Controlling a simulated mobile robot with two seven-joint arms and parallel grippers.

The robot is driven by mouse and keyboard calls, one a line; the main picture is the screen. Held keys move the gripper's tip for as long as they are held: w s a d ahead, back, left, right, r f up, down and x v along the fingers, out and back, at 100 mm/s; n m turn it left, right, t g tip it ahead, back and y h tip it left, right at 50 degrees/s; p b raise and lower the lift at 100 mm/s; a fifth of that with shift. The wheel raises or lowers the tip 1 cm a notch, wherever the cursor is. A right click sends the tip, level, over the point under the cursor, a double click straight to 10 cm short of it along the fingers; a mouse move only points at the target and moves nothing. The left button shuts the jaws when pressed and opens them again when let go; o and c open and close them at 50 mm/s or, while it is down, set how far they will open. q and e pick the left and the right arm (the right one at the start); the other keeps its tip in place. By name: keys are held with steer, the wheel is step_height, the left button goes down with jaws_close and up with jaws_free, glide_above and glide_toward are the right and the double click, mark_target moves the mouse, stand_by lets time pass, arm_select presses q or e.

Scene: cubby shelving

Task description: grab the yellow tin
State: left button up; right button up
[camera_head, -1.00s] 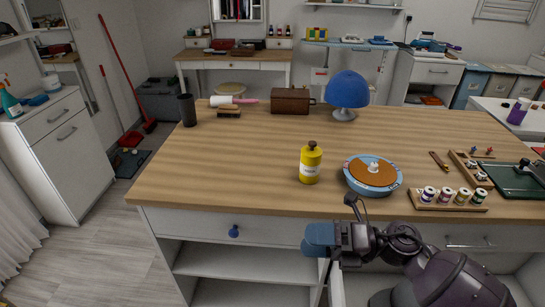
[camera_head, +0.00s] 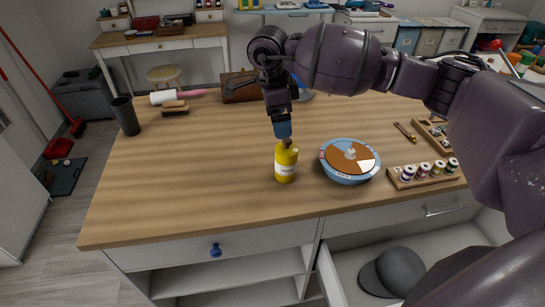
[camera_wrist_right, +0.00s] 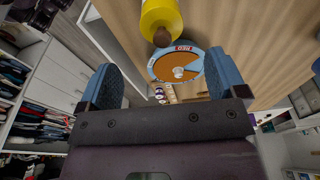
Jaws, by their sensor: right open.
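The yellow tin (camera_head: 286,165) stands upright on the wooden table, with a dark cap on top and a pale label. My right gripper (camera_head: 283,130) is above it in the head view, fingers pointing down, with the fingertips close to the cap. In the right wrist view the gripper's two blue fingers (camera_wrist_right: 165,85) are spread apart with nothing between them. The tin (camera_wrist_right: 160,17) shows there beyond the fingertips, at the top edge and partly cut off. My left gripper is in neither view.
A round blue-rimmed dial (camera_head: 350,162) sits just right of the tin. A rack of small jars (camera_head: 423,173) stands farther right. Behind are a brown box (camera_head: 240,88) and a brush (camera_head: 175,108). A drawer (camera_head: 345,270) holding a grey cap is open below the table edge.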

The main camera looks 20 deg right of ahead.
mark_target(287, 147)
steer(key=shift+s+d+f, duration=0.1)
steer(key=shift+s+f, duration=0.05)
steer(key=shift+f, duration=0.1)
steer(key=f, duration=0.4)
steer(key=shift+s+d+f, duration=0.15)
steer(key=shift+s+d, duration=0.05)
steer(key=shift+d, duration=0.1)
steer(key=shift+w+d+f, duration=0.1)
steer(key=shift+d+f, duration=0.1)
steer(key=shift+f, duration=0.75)
steer(key=shift+s+d+f, duration=0.1)
steer(key=shift+d+f, duration=0.1)
steer(key=shift+f, duration=0.7)
steer(key=shift+w+d+f, duration=0.1)
steer(key=shift+d+f, duration=0.1)
steer(key=shift+f, duration=0.75)
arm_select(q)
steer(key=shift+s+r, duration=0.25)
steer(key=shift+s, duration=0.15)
arm_select(e)
steer(key=shift+c, duration=0.4)
steer(key=c, duration=1)
steer(key=shift+c, duration=0.7)
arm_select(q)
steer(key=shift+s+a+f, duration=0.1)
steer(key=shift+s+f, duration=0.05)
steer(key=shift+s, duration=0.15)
arm_select(e)
steer(key=shift+r, duration=0.15)
